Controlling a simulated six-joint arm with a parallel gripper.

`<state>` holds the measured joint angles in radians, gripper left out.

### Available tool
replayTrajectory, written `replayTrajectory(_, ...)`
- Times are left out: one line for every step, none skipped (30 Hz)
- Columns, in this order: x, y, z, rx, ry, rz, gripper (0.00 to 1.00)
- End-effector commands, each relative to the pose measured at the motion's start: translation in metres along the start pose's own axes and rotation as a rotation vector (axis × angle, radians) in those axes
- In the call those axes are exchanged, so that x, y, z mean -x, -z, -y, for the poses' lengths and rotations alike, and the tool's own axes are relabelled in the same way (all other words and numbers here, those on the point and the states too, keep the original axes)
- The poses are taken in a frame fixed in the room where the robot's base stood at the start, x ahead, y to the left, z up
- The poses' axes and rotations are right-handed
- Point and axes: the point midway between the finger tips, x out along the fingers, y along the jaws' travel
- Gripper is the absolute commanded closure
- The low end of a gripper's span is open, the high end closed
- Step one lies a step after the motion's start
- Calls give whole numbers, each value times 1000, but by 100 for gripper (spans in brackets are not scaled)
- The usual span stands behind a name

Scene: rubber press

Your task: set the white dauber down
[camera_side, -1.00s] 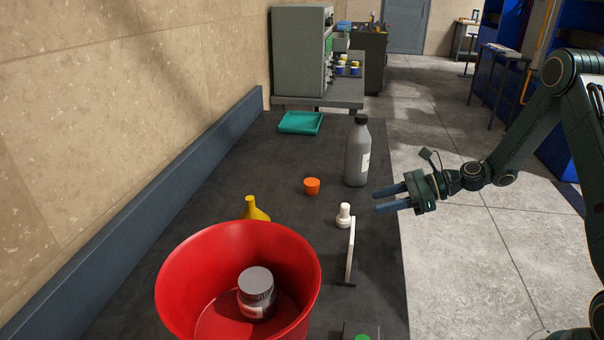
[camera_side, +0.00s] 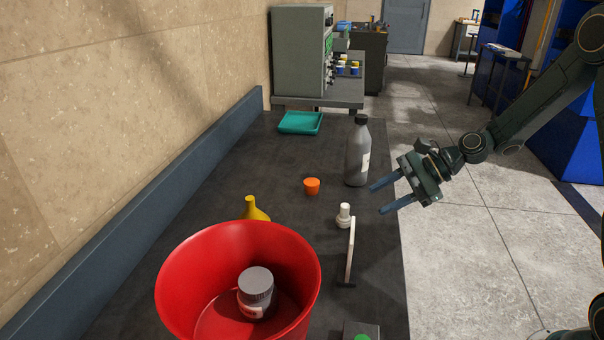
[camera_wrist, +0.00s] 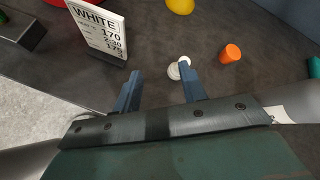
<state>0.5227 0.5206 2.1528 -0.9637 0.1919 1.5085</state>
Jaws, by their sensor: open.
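The white dauber (camera_side: 344,215) stands upright on the dark bench top, just behind the sign's thin white panel in the side view. In the wrist view the dauber (camera_wrist: 177,69) lies just beyond my right fingertip. My gripper (camera_side: 375,199) is open and empty, to the right of the dauber and apart from it in the side view. In the wrist view both fingers of my gripper (camera_wrist: 159,75) are spread, with nothing held between them.
A sign reading WHITE (camera_wrist: 99,32) stands close to the dauber. A grey bottle (camera_side: 357,155), an orange cup (camera_side: 312,186), a yellow funnel (camera_side: 254,209) and a teal tray (camera_side: 301,122) are on the bench. A red bucket (camera_side: 185,262) holds a grey-lidded jar (camera_side: 256,292).

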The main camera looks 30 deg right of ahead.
Motion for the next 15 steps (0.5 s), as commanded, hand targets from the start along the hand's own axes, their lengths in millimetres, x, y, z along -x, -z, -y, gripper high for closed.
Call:
replayTrajectory(4,-11,-3,77,-18,-26,58)
replayTrajectory(6,-15,-5,122,-29,-43,58)
replayTrajectory(9,-21,-8,182,-46,-64,58)
replayTrajectory(12,-25,-10,225,-57,-79,58)
replayTrajectory(14,-29,-12,269,-70,-95,58)
replayTrajectory(18,-35,-15,327,-86,-115,58)
replayTrajectory(21,-39,-18,369,-98,-130,58)
replayTrajectory(23,-43,-20,411,-110,-145,58)
replayTrajectory(27,-48,-24,467,-128,-164,58)
replayTrajectory(30,-52,-26,509,-139,-178,58)
replayTrajectory(34,-55,-29,550,-152,-193,58)
replayTrajectory(38,-60,-32,605,-167,-211,58)
replayTrajectory(42,-64,-35,644,-181,-224,58)
replayTrajectory(45,-67,-38,683,-193,-238,58)
replayTrajectory(50,-72,-42,736,-210,-255,58)
